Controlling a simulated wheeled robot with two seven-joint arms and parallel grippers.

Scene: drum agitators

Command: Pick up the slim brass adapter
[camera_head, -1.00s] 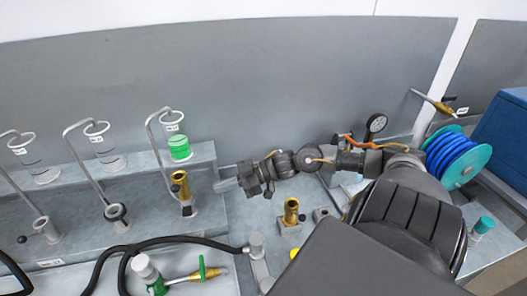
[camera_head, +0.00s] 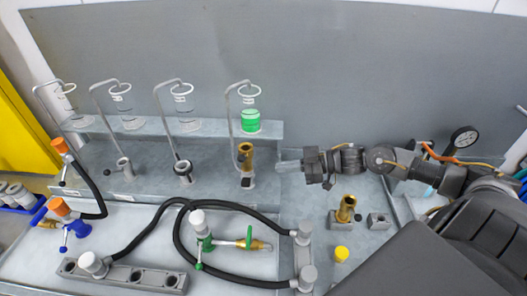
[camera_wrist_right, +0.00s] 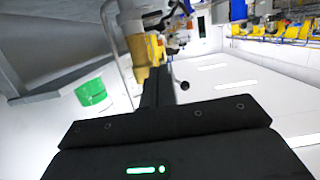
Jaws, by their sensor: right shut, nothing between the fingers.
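One brass piece (camera_head: 246,157) stands upright on the grey ledge below a green-filled cup. A second brass piece (camera_head: 345,208) stands in a grey block at the right, slightly tilted. I cannot tell for sure which one is the slim adapter. My right gripper (camera_head: 288,167) is shut and empty, pointing left, a short gap right of the first brass piece. In the right wrist view a brass piece (camera_wrist_right: 140,52) shows just beyond the dark fingers (camera_wrist_right: 158,86), partly covered by them. My left gripper is not in view.
The green-filled cup (camera_head: 250,121) hangs near a bent metal tube above the ledge. Clear cups stand to its left. A yellow cap (camera_head: 341,254) and a small grey block (camera_head: 379,220) lie at the right. A black hose (camera_head: 150,238) and valve (camera_head: 228,243) lie in front. A grey wall panel stands behind.

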